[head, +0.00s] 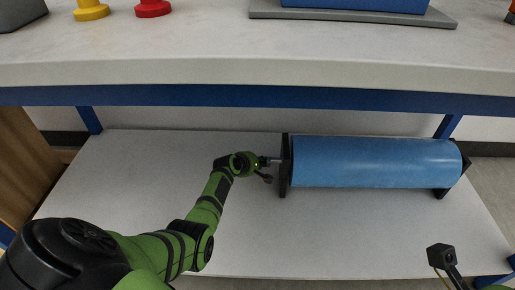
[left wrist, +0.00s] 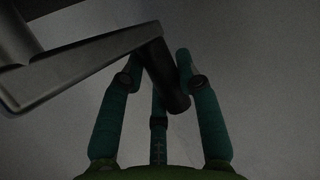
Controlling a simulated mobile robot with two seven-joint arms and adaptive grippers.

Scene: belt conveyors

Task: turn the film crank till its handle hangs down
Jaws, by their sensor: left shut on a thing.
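The film roll (head: 375,162) is a blue cylinder lying level between black end brackets (head: 286,166) on the lower shelf. Its crank is at the left end, where my left gripper (head: 266,172) partly hides it in the head view. In the left wrist view the grey metal crank arm (left wrist: 85,65) comes in from the left, with the black handle (left wrist: 167,78) at its end. The teal fingers of my left gripper (left wrist: 160,85) are around the handle and shut on it. The fingers cover part of the handle's far side.
The white lower shelf (head: 110,210) is bare to the left of the roll. The worktop edge (head: 200,72) overhangs behind, above a blue rail (head: 200,97). A yellow knob (head: 91,10) and red knob (head: 152,8) stand on top. A wooden panel (head: 22,150) stands left.

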